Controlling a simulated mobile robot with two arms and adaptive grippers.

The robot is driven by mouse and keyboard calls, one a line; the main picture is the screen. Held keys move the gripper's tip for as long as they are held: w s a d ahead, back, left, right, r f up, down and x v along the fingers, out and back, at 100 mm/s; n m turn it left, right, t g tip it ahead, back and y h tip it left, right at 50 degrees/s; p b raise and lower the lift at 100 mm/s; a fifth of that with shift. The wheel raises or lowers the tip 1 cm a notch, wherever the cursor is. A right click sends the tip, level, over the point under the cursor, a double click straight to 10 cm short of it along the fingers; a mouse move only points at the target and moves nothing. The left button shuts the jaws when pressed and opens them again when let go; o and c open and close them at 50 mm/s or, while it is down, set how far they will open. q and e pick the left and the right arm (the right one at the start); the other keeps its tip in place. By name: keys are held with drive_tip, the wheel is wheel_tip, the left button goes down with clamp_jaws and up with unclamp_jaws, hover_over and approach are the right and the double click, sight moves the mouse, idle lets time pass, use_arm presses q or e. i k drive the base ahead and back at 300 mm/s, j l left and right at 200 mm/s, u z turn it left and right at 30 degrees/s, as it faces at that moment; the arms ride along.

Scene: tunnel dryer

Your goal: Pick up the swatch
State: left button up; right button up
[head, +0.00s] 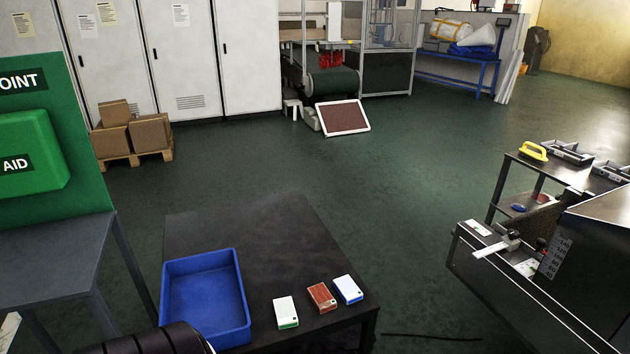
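Three small flat pieces that look like swatches lie side by side near the front right edge of a dark table (240,226). One is white with a green edge (286,311), the middle one is reddish brown (322,297), and the right one is white with a blue edge (348,289). Each has a small dark mark on a corner. They lie apart from each other. I cannot tell which one the task means. A dark rounded part, likely of my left arm, shows at the bottom left. Neither gripper shows.
An empty-looking blue bin (240,318) stands on the table left of the pieces. A grey table (45,258) with a green first aid board (75,140) is at left. A dark metal machine (540,310) stands at right. Open floor lies beyond the table.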

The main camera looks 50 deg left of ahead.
sight(323, 301)
drive_tip(key=u, duration=1.6)
